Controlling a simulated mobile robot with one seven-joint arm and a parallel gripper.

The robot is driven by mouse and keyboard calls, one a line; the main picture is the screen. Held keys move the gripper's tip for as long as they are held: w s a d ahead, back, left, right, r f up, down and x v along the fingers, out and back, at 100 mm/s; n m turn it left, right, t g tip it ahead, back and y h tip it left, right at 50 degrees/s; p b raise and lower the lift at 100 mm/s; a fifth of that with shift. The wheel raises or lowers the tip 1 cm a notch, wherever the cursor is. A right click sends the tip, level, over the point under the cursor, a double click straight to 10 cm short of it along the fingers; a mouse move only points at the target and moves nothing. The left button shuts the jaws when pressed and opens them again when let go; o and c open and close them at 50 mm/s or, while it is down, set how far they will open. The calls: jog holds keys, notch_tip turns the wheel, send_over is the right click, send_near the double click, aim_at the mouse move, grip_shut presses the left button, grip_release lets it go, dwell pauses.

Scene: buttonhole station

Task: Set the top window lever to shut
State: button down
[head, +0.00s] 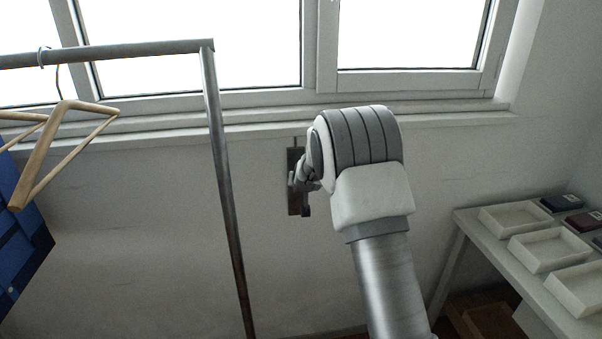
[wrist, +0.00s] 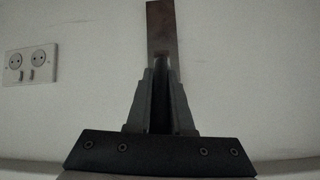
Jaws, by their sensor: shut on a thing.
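The window lever's dark upright plate (head: 293,157) is fixed to the wall below the window sill, and it shows as a brownish strip in the wrist view (wrist: 162,28). My gripper (head: 301,181) is at the plate, coming from the right in the head view. In the wrist view my gripper (wrist: 161,80) has its fingers close together on the dark lever handle (wrist: 161,62), in front of the plate. The fingers hide most of the handle, so its exact angle cannot be told.
A metal clothes rail (head: 222,150) with a wooden hanger (head: 45,150) and blue cloth (head: 22,250) stands on the left. A white table (head: 470,235) with several trays (head: 545,250) is at the right. A wall socket (wrist: 30,65) shows left in the wrist view.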

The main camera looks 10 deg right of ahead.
jog(key=shift+w+r+g+p, duration=0.4)
jog(key=shift+r+g+p, duration=0.25)
jog(key=shift+p, duration=1)
jog(key=shift+w+r+g+p, duration=0.4)
jog(key=shift+g+p, duration=0.45)
jog(key=shift+p, duration=0.8)
jog(key=g+p, duration=0.1)
jog(key=p, duration=0.1)
jog(key=w+g+p, duration=0.1)
jog(key=p, duration=0.1)
jog(key=shift+w+r+g, duration=0.2)
jog(key=shift+w+g, duration=0.05)
jog(key=shift+g, duration=0.15)
jog(key=shift+w, duration=0.1)
jog(key=c, duration=0.8)
grip_release()
jog(key=shift+f, duration=0.1)
jog(key=d+b+v, duration=0.1)
jog(key=b+v, duration=0.1)
jog(key=v, duration=1.5)
jog(key=shift+w+a+r, duration=0.15)
jog(key=shift+a+r, duration=0.2)
jog(key=shift+a, duration=0.05)
